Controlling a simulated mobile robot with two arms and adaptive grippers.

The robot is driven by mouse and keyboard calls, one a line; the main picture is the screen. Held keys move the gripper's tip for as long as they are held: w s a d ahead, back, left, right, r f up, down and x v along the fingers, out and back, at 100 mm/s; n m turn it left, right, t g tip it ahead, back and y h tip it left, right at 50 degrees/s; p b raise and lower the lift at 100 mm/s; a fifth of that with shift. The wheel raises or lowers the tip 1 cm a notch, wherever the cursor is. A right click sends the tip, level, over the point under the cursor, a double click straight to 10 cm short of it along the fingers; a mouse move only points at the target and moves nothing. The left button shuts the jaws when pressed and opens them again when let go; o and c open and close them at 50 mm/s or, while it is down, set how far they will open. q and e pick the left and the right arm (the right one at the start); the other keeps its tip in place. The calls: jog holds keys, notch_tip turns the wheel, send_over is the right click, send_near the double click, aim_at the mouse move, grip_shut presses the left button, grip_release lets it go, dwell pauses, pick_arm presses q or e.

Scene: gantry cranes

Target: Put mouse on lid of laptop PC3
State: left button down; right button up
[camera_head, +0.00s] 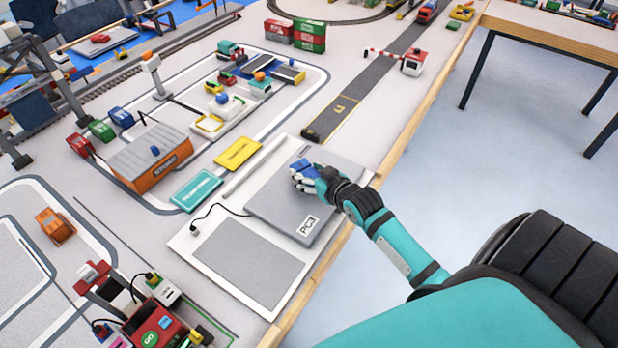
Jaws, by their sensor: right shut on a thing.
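The laptop PC3 (272,205) is a closed grey slab with a white "PC3" label on its lid, lying near the table's right edge. My right gripper (304,176) is over the upper middle of the lid, reaching in from the right. It is shut on a small blue thing, which looks like the mouse (302,167); the fingers partly cover it. I cannot tell whether the mouse touches the lid. My left gripper is not in view.
A grey pad (245,266) lies left of the laptop on a white board, with a black cord beside it. Yellow (238,153) and teal (196,190) plates lie behind the board. An orange shed (152,160) stands farther left. The wooden table edge runs along the right.

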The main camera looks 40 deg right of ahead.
jog(key=shift+f, duration=1.05)
jog(key=shift+s+f, duration=0.1)
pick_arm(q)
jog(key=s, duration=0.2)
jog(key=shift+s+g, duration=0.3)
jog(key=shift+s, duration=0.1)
pick_arm(e)
jog(key=shift+f, duration=0.1)
jog(key=o, duration=1.2)
jog(key=shift+r, duration=0.2)
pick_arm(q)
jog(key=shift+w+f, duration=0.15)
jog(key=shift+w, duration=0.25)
pick_arm(e)
jog(key=v, duration=1.2)
